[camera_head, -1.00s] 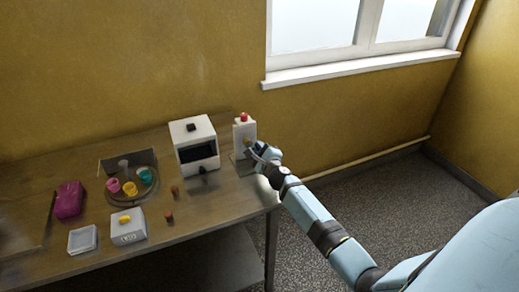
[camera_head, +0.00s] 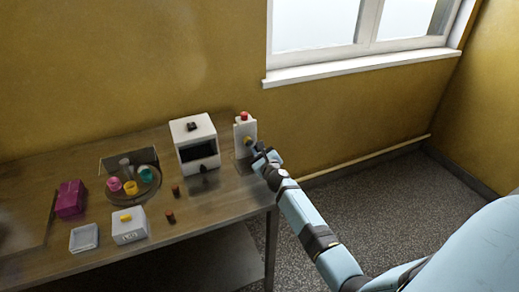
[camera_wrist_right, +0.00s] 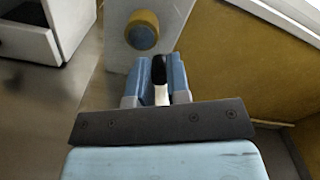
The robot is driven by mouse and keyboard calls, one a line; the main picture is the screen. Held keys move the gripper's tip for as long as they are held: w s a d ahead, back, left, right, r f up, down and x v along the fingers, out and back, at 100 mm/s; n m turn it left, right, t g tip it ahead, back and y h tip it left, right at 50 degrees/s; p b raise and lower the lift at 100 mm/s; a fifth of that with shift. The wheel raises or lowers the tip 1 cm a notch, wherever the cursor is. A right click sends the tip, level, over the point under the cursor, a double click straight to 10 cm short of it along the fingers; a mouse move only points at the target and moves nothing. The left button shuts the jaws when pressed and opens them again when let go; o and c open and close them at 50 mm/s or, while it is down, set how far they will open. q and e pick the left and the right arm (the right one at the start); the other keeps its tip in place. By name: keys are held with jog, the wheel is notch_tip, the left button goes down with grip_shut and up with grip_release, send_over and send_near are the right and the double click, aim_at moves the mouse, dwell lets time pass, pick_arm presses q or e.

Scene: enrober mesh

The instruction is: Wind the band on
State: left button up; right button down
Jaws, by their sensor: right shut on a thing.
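A white upright box (camera_head: 244,127) with a red button on top stands at the table's right end. A round yellow-rimmed knob (camera_head: 247,140) is on its front; in the right wrist view the knob (camera_wrist_right: 142,31) shows a blue-grey face. My right gripper (camera_head: 262,156) is just in front of and below the knob. In the right wrist view its blue fingers (camera_wrist_right: 160,72) are shut on a small black-tipped, white-stemmed handle (camera_wrist_right: 160,68). What the handle joins to is hidden. I cannot make out a band. My left gripper is not in view.
A white machine (camera_head: 196,142) with a dark opening stands left of the box. The table's right edge is close.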

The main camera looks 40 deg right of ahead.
aim_at(245, 151)
jog(key=m, duration=0.3)
jog(key=a+m, duration=0.1)
jog(key=shift+w+f+m, duration=0.1)
jog(key=shift+f+m, duration=0.3)
jog(key=m, duration=0.2)
jog(key=a+m+p, duration=0.1)
jog(key=m, duration=0.1)
jog(key=shift+w+f+m, duration=0.1)
jog(key=shift+w+m, duration=0.05)
jog(key=shift+m, duration=0.15)
jog(key=m+p, duration=0.1)
jog(key=m, duration=0.1)
jog(key=a+m+p, duration=0.1)
jog(key=m, duration=0.1)
jog(key=shift+w, duration=0.1)
jog(key=m, duration=0.1)
jog(key=m+p, duration=0.1)
jog(key=shift+a+m, duration=0.25)
jog(key=shift+m, duration=0.05)
jog(key=shift+w+a+r+m+p, duration=0.15)
jog(key=shift+m+p, duration=0.25)
jog(key=shift+m, duration=0.6)
jog(key=c, duration=1.1)
grip_release()
jog(key=shift+a, duration=0.1)
